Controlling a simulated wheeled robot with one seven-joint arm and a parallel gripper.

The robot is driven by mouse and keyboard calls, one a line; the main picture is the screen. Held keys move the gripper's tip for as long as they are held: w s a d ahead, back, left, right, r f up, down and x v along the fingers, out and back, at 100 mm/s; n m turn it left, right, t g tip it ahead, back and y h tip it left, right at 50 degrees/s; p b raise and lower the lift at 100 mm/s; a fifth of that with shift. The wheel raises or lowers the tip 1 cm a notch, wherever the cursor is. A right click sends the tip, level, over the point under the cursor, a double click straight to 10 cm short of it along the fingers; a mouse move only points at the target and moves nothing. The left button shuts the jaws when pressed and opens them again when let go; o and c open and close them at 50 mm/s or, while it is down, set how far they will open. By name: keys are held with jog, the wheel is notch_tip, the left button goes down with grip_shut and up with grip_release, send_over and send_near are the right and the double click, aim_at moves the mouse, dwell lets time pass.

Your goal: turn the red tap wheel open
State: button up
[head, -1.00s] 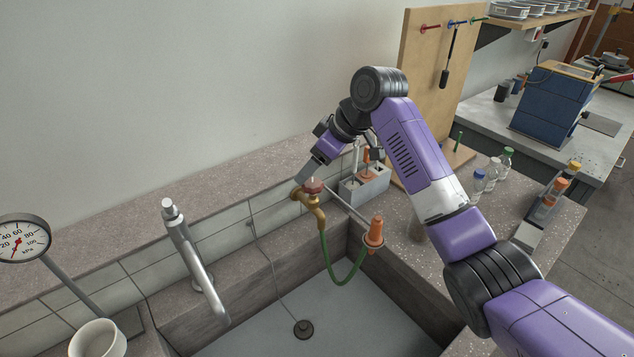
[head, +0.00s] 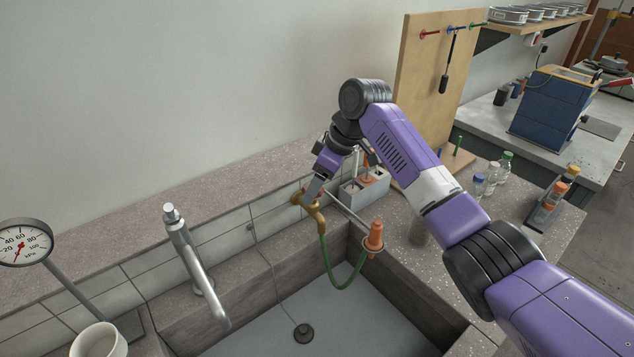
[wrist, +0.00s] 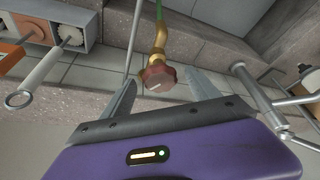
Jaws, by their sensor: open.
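The red tap wheel (wrist: 158,77) sits on a brass tap (head: 313,206) at the tiled back wall of the sink. My gripper (wrist: 163,88) is open, with one finger on each side of the wheel in the wrist view. I cannot tell whether either finger touches it. In the head view my gripper (head: 312,190) comes down onto the tap from above and hides most of the wheel. A green hose (head: 341,287) runs from the tap spout down into the sink and up to an orange nozzle (head: 375,234).
A grey metal faucet (head: 190,258) stands left of the tap. A grey block holder (head: 365,187) with tools stands close by on the right. A pegboard panel (head: 432,90) rises behind my arm. The sink floor (head: 260,335) is mostly clear.

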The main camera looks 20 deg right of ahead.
jog(key=shift+c, duration=0.2)
jog(key=c, duration=1.3)
jog(key=shift+w+n, duration=0.1)
jog(key=shift+n, duration=0.2)
jog(key=n, duration=0.1)
jog(key=n+g+y+b, duration=0.1)
jog(key=n, duration=0.1)
jog(key=shift+w+f+n, duration=0.1)
jog(key=shift+w+n, duration=0.05)
jog(key=shift+n, duration=0.15)
jog(key=shift+w+n+g+b, duration=0.1)
jog(key=shift+n+g+b, duration=0.7)
jog(key=shift+n+b, duration=0.9)
jog(key=o, duration=1.3)
